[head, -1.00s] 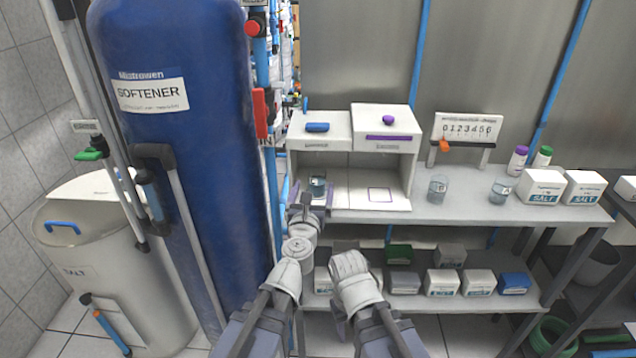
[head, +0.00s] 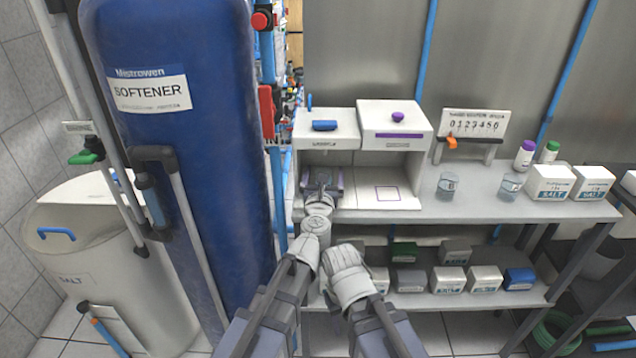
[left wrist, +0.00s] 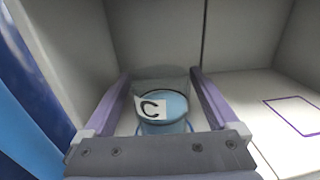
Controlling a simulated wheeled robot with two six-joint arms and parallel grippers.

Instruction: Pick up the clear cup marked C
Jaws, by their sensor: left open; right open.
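The clear cup marked C (left wrist: 162,110) stands upright in the left wrist view, on the floor of an open white cabinet bay. It holds bluish liquid and has a black C on a white label. My left gripper (head: 322,180) is open inside the bay. Its two purple-grey fingers (left wrist: 160,106) reach along either side of the cup, with a visible gap on each side. In the head view this gripper mostly hides the cup. My right arm's white wrist is low in the middle of the head view, and its fingers are hidden.
The white cabinet (head: 411,170) has a divider and a purple square outline (head: 388,193) in its right bay. Two other clear cups stand on the bench, one nearer (head: 447,185) and one farther right (head: 511,186). The blue softener tank (head: 175,220) is close on the left.

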